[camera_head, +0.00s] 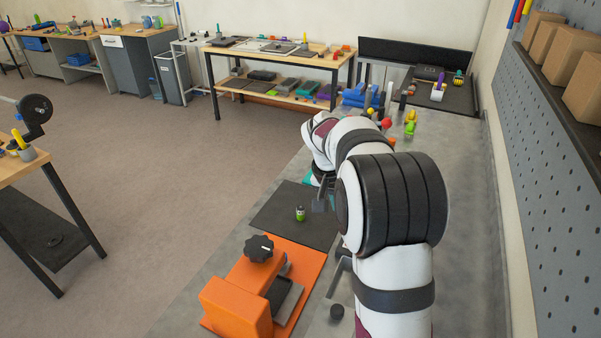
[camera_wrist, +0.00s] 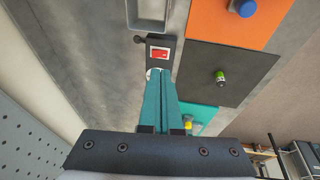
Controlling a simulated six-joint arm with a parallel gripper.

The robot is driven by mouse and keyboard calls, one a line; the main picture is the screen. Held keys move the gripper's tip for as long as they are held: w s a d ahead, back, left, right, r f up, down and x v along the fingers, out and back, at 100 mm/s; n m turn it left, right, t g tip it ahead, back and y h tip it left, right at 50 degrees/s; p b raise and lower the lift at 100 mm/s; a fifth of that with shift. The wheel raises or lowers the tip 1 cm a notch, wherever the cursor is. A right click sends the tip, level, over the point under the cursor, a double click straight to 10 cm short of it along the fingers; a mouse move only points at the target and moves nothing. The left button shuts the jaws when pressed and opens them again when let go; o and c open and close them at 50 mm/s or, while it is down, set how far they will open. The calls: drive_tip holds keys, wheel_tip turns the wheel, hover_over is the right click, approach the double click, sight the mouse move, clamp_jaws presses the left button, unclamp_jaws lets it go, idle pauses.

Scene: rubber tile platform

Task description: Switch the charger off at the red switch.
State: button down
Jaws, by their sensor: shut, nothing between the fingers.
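The red switch (camera_wrist: 159,53) sits in a pale frame on a dark box, the charger (camera_wrist: 160,42), in the wrist view. My gripper (camera_wrist: 157,73) is shut, with its two teal fingers together and nothing between them. Its tips appear just below the switch in the picture, over the near end of the charger. I cannot tell whether they touch it. A small white round part shows beside the tips. In the head view my arm hides the switch, and the fingers cannot be made out clearly.
A green and black battery (camera_head: 300,213) stands on a dark mat (camera_head: 275,220), also in the wrist view (camera_wrist: 221,77). An orange block (camera_head: 235,305) with a black knob (camera_head: 259,248) stands in front. A pegboard (camera_head: 560,150) rises at right.

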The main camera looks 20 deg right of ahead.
drive_tip(key=w+d+f, duration=0.2)
drive_tip(key=d, duration=0.1)
drive_tip(key=shift+w, duration=0.3)
drive_tip(key=x, duration=0.4)
drive_tip(key=s+x, duration=0.1)
drive_tip(key=x, duration=0.8)
drive_tip(key=shift+s+d, duration=0.15)
drive_tip(key=shift+d, duration=0.05)
drive_tip(key=shift+s+d+f, duration=0.1)
drive_tip(key=shift+d+f, duration=0.05)
drive_tip(key=shift+f, duration=0.1)
drive_tip(key=shift+s+d+f+t, duration=0.25)
drive_tip(key=shift+s+f+t, duration=0.1)
drive_tip(key=shift+f+t, duration=0.05)
drive_tip(key=shift+w+a, duration=0.1)
drive_tip(key=shift+w, duration=0.05)
